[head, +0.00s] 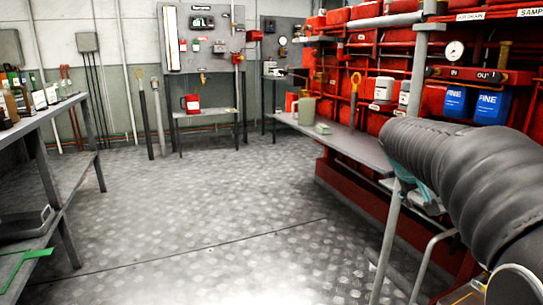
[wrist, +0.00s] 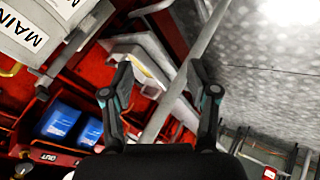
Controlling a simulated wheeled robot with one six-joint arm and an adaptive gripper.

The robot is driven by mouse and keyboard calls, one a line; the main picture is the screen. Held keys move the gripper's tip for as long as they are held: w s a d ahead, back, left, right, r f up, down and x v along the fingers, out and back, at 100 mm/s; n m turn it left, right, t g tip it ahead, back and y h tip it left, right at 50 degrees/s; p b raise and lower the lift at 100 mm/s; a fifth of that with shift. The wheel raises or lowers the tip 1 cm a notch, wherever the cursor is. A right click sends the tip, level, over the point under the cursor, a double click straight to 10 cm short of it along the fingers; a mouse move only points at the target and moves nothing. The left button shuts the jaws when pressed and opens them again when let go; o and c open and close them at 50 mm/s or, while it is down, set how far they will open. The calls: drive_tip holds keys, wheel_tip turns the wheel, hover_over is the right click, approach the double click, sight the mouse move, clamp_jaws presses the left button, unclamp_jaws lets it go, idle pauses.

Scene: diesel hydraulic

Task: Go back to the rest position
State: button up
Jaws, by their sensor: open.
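My gripper (wrist: 160,68) is open in the wrist view, its two dark fingers spread apart. I see nothing held between them. A grey post (wrist: 205,45) passes through the gap between the fingers in the picture; I cannot tell how near it is. In the head view my dark, ribbed arm reaches in from the right, in front of the red rack (head: 335,45) and its bench. Only bits of my gripper (head: 420,200) show there, below the arm's end by the bench edge; the rest is hidden.
A grey bench (head: 345,146) runs along the rack, with an upright post (head: 388,235) near my arm. Blue filter boxes (head: 492,106) stand on the rack. A shelf table (head: 62,108) is at left. The metal floor (head: 200,210) between is clear.

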drive_tip(key=s+a+f+y+p, duration=0.1)
drive_tip(key=s+a+y+p, duration=0.2)
drive_tip(key=s+a, duration=0.7)
drive_tip(key=s+a+f+y+p, duration=0.2)
drive_tip(key=s+a+p, duration=0.3)
drive_tip(key=s, duration=1.2)
drive_tip(key=shift+s+a+f+n+t+y, duration=0.25)
drive_tip(key=shift+a+y, duration=0.65)
drive_tip(key=shift+a, duration=1.45)
drive_tip(key=shift+r, duration=0.1)
